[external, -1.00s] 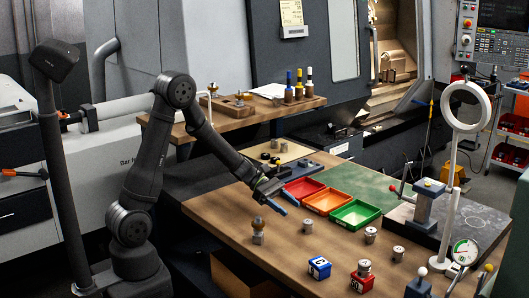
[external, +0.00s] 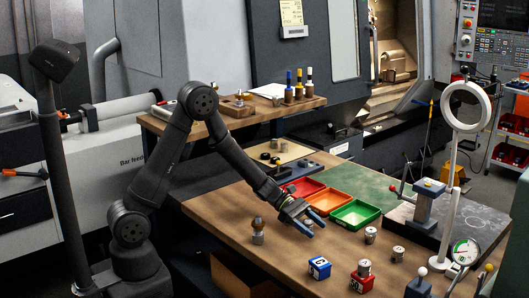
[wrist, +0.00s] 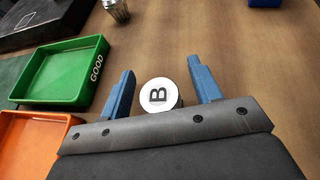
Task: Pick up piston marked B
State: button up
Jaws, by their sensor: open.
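The piston marked B (wrist: 158,95) stands upright on the wooden table, its white top with a black B facing up in the wrist view. My gripper (wrist: 161,68) is open, with one blue finger on each side of the piston. The fingers look apart from it, and nothing is held. In the external view my gripper (external: 306,227) is low over the table in front of the trays and hides the piston. How high the fingertips are above the table is hard to tell.
A green tray (wrist: 52,102) marked GOOD and an orange tray (wrist: 24,158) lie left of my gripper in the wrist view. Other metal pistons (external: 371,235) stand to the right. A blue block (external: 320,269) and a red block (external: 362,283) sit near the front edge.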

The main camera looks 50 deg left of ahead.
jog(key=c, duration=1.1)
jog(key=shift+r, duration=0.1)
